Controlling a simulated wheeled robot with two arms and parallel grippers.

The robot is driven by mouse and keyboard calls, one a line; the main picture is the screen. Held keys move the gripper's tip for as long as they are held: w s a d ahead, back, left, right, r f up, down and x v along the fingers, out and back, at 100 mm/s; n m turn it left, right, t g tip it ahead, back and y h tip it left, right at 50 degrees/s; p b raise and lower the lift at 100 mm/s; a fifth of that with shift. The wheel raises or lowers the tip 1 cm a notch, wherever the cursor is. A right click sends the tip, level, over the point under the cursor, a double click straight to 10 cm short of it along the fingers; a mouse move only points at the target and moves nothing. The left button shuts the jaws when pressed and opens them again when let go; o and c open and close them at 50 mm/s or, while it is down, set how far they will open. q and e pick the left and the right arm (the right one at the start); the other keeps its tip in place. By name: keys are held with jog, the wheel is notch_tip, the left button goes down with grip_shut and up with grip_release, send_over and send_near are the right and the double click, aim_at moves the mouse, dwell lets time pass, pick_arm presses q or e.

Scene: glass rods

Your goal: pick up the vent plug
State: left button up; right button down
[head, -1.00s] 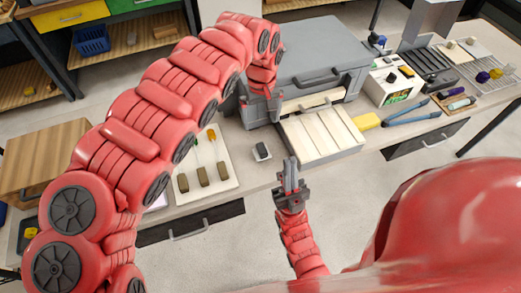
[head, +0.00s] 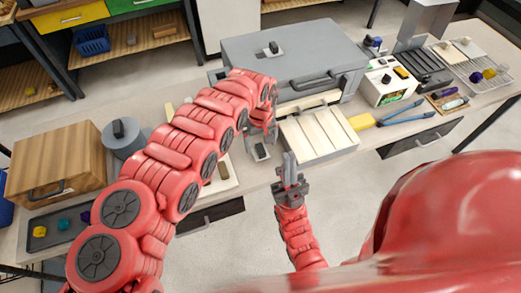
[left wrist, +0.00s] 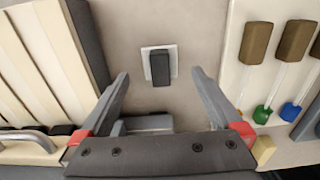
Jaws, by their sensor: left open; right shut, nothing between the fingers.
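A dark upright block on a small white square plate, which looks like the vent plug (head: 262,151), stands on the bench left of the slatted cream board. In the left wrist view this plug (left wrist: 160,67) shows between and just beyond the open fingertips. My left gripper (head: 262,134) is open above it, and its jaws (left wrist: 159,76) hold nothing. A similar dark block (head: 272,47) sits on a pale plate on the grey box lid; I cannot tell which one the task names. My right gripper (head: 289,158) is shut and empty at the bench front.
The cream slatted board (head: 322,133) lies right of the plug, before the grey box (head: 295,60). Rods with brown handles (left wrist: 255,42) lie on a pale board on the plug's other side. Blue-handled tongs (head: 405,113) are farther right. Bare bench surrounds the plug.

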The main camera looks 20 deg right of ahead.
aim_at(260, 148)
pick_arm(q)
notch_tip(260, 148, down, 3)
jog(key=shift+s+d+r, duration=0.1)
jog(key=shift+s, duration=0.05)
jog(key=shift+f, duration=0.55)
jog(key=shift+c, duration=0.2)
jog(key=c, duration=1.4)
